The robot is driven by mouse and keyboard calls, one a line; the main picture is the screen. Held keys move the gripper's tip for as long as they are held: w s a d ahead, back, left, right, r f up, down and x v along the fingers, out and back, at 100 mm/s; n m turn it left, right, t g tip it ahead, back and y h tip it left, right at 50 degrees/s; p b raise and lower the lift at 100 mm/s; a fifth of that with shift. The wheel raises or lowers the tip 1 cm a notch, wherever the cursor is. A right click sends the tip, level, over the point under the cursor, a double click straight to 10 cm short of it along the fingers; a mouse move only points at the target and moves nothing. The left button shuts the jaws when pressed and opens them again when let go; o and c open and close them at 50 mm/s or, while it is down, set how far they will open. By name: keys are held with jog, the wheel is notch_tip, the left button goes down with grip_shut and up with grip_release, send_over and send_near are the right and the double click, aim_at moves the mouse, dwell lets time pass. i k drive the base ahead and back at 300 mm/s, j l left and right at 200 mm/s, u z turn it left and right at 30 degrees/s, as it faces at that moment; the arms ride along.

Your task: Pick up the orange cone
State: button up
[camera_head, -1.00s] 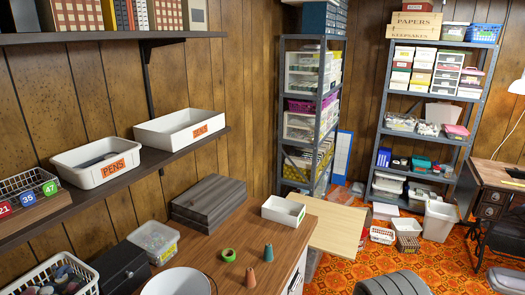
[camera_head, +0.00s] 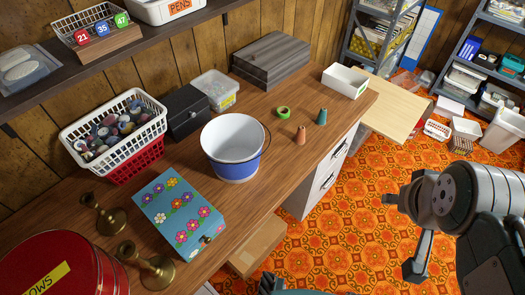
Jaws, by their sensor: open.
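The small orange cone (camera_head: 301,136) stands upright on the wooden desktop (camera_head: 268,168), near its front edge. A teal cone (camera_head: 321,116) stands just behind it to the right, and a green ring of tape (camera_head: 283,112) lies behind it to the left. My gripper (camera_head: 401,234) is at the right of the view, off the desk's front side and over the patterned floor. Its fingers are spread apart with nothing between them. It is well clear of the orange cone.
A white and blue bucket (camera_head: 233,166) stands left of the cone. A flowered box (camera_head: 180,213), brass candlesticks (camera_head: 148,266) and a basket of spools (camera_head: 112,150) are farther left. A white tray (camera_head: 345,81) sits at the desk's far end. A shelf (camera_head: 150,38) hangs above.

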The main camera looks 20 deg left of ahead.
aim_at(300, 138)
jog(key=i+l+u, duration=0.4)
jog(key=l, duration=0.2)
jog(key=i+l+u, duration=0.45)
jog(key=l, duration=0.25)
jog(key=i+l+u, duration=0.2)
jog(key=l, duration=0.15)
jog(key=i, duration=0.1)
